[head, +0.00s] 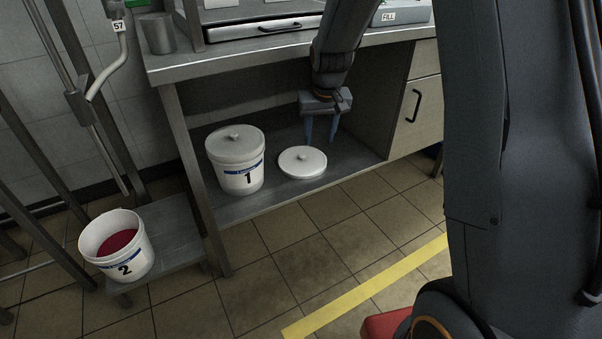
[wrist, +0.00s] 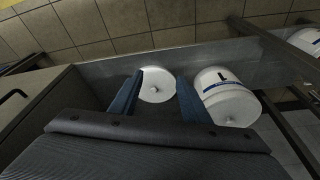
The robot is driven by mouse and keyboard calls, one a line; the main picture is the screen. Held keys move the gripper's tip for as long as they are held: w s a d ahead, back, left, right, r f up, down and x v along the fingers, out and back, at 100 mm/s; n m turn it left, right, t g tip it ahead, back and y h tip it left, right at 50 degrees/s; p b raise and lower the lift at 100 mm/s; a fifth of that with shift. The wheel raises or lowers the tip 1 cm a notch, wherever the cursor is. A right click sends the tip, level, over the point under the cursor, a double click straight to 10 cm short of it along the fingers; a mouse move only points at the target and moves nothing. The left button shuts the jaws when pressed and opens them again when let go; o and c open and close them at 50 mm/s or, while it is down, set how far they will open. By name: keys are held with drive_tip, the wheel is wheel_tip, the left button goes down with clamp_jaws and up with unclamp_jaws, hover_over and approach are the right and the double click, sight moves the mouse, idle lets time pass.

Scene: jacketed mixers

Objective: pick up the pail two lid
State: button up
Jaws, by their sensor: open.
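A loose round white lid (head: 302,161) with a small knob lies flat on the lower shelf, to the right of pail 1. It also shows in the wrist view (wrist: 157,90), between my two blue fingers. No number is visible on it. Pail 2 (head: 124,252) stands open on a low stand at the left, with dark red contents inside. My gripper (head: 321,130) is open and empty, behind and slightly right of the lid in the head view. In the wrist view my fingers (wrist: 157,90) flank the lid's outline; I cannot tell the height between them.
Pail 1 (head: 239,170), with its own knobbed lid on, stands close to the left of the loose lid. The bench top (head: 180,69) is above the shelf, with a post on the left and a drawer cabinet (head: 419,112) on the right.

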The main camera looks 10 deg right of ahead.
drive_tip(key=t+b, duration=0.1)
drive_tip(key=b, duration=0.8)
approach(303, 156)
drive_tip(key=x, duration=0.2)
drive_tip(key=shift+s+a+f, duration=0.1)
drive_tip(key=shift+a+f, duration=0.15)
drive_tip(key=shift+f, duration=0.15)
drive_tip(key=b+x, duration=0.1)
drive_tip(key=x, duration=0.2)
drive_tip(key=b+x, duration=0.2)
drive_tip(key=x, duration=0.1)
drive_tip(key=shift+d+r, duration=0.1)
drive_tip(key=shift+d, duration=0.1)
drive_tip(key=shift+r+t, duration=0.1)
drive_tip(key=shift+t, duration=0.2)
clamp_jaws()
